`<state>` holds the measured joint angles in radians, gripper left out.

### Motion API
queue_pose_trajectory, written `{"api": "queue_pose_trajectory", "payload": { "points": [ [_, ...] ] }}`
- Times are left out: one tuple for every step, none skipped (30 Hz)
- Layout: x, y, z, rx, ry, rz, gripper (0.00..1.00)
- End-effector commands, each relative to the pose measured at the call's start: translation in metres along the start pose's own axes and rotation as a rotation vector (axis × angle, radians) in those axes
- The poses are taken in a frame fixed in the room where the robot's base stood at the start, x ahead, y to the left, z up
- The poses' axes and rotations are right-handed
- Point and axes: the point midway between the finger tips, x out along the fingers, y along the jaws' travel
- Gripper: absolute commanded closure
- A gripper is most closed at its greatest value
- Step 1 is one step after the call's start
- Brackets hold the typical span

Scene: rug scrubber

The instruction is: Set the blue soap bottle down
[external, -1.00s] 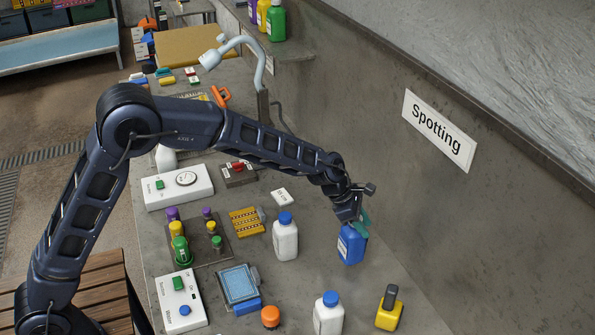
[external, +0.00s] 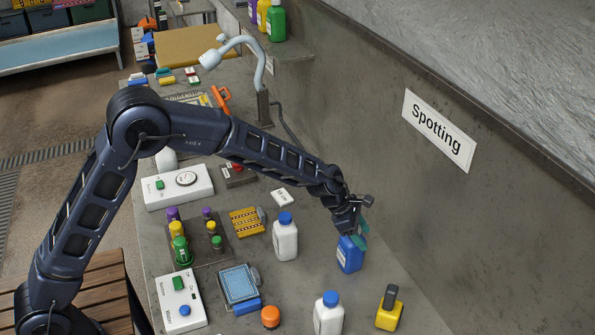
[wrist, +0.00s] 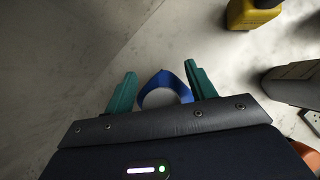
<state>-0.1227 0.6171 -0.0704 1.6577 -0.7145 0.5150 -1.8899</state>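The blue soap bottle (external: 350,256) is upright at the right side of the grey counter, near the wall. My gripper (external: 356,236) is above it, pointing down, with its teal fingers around the bottle's top. In the wrist view the blue bottle (wrist: 165,80) lies between the two teal fingers of my gripper (wrist: 160,70), which look closed against its sides. Its base is on the counter or very close to it; I cannot tell which. My gripper partly hides its top, and the wrist housing hides its near part.
A white bottle with a blue cap (external: 285,240) stands to the left. Another white bottle (external: 328,316) and a yellow bottle with a dark top (external: 389,309) stand in front. The wall (external: 430,230) rises close on the right. Counter (external: 400,275) around the blue bottle is bare.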

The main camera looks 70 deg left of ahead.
Motion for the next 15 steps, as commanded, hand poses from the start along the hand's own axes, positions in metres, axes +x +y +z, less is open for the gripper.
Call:
{"api": "queue_pose_trajectory", "payload": {
  "points": [
    [0.000,0.000,0.000,0.000,0.000,0.000,0.44],
    [0.000,0.000,0.000,0.000,0.000,0.000,0.44],
    [-0.001,0.000,0.001,0.000,0.000,0.000,0.44],
    [-0.002,0.000,0.001,0.000,0.000,0.001,0.44],
    [-0.003,0.000,0.002,0.001,-0.001,0.001,0.44],
    [-0.006,0.000,0.002,0.001,-0.001,0.001,0.44],
    [-0.009,0.000,0.002,0.001,-0.001,0.002,0.44],
    [-0.012,0.000,0.002,0.001,-0.001,0.002,0.44],
    [-0.017,0.001,0.002,0.001,-0.001,0.002,0.44],
    [-0.022,0.000,0.003,0.001,-0.002,0.002,0.44],
    [-0.028,0.000,0.003,0.001,-0.002,0.002,0.44],
    [-0.035,0.000,0.003,0.001,-0.002,0.002,0.44],
    [-0.041,0.000,0.002,0.001,-0.002,0.002,0.44],
    [-0.047,0.000,0.002,0.001,-0.002,0.003,0.44],
    [-0.055,0.000,0.002,0.001,-0.002,0.003,0.44]
  ]
}}
